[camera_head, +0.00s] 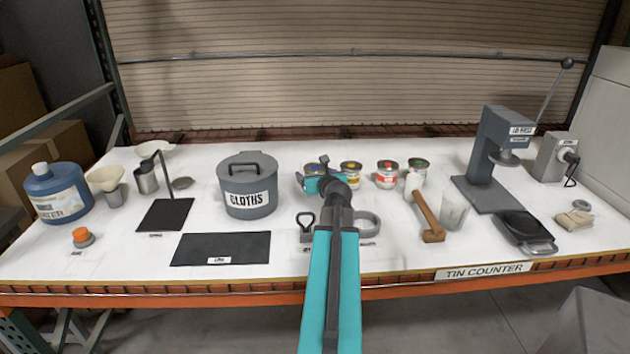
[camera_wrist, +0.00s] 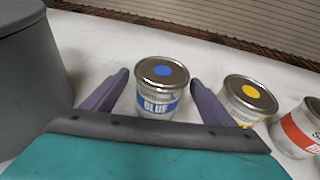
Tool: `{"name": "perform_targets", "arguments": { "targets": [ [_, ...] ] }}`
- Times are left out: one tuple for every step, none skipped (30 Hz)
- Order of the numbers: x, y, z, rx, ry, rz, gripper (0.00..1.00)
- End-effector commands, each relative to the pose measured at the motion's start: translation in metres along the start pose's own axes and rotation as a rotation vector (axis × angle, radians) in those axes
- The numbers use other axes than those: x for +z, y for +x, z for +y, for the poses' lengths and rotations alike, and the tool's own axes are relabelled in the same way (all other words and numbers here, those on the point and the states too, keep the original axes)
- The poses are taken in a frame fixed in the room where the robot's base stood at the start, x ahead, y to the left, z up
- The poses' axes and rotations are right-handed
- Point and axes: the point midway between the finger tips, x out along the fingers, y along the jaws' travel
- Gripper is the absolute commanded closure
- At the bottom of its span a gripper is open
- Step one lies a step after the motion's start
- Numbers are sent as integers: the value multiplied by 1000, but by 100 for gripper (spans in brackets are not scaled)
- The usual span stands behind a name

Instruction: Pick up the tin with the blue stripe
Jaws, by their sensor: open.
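The blue-striped tin (camera_wrist: 160,88) stands upright in the wrist view, with a blue dot on its grey lid and the word BLUE on its stripe. My gripper (camera_wrist: 158,82) is open, with one finger on each side of the tin. I cannot tell whether either finger touches it. In the head view my gripper (camera_head: 322,182) covers most of this tin (camera_head: 312,168). The yellow tin (camera_wrist: 248,99) stands just right of the right finger, and it also shows in the head view (camera_head: 350,174).
A red-striped tin (camera_head: 387,175) and a green-lidded tin (camera_head: 417,171) stand farther right. A black mat (camera_head: 220,247) lies front left.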

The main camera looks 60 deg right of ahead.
Motion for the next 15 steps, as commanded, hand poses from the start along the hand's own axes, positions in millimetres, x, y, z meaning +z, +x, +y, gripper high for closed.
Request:
{"name": "perform_targets", "arguments": {
  "targets": [
    [0,0,0,0,0,0,21],
    [0,0,0,0,0,0,21],
    [0,1,0,0,0,0,21],
    [0,2,0,0,0,0,21],
    [0,3,0,0,0,0,21],
    [1,5,0,0,0,0,21],
    [1,7,0,0,0,0,21],
    [1,9,-1,0,0,0,21],
    [1,12,-1,0,0,0,21],
    [1,14,-1,0,0,0,21],
    [1,17,-1,0,0,0,21],
    [2,21,-1,0,0,0,21],
    [2,23,-1,0,1,0,21],
    [2,26,-1,1,1,0,21],
    [2,30,-1,1,1,0,21]
  ]
}}
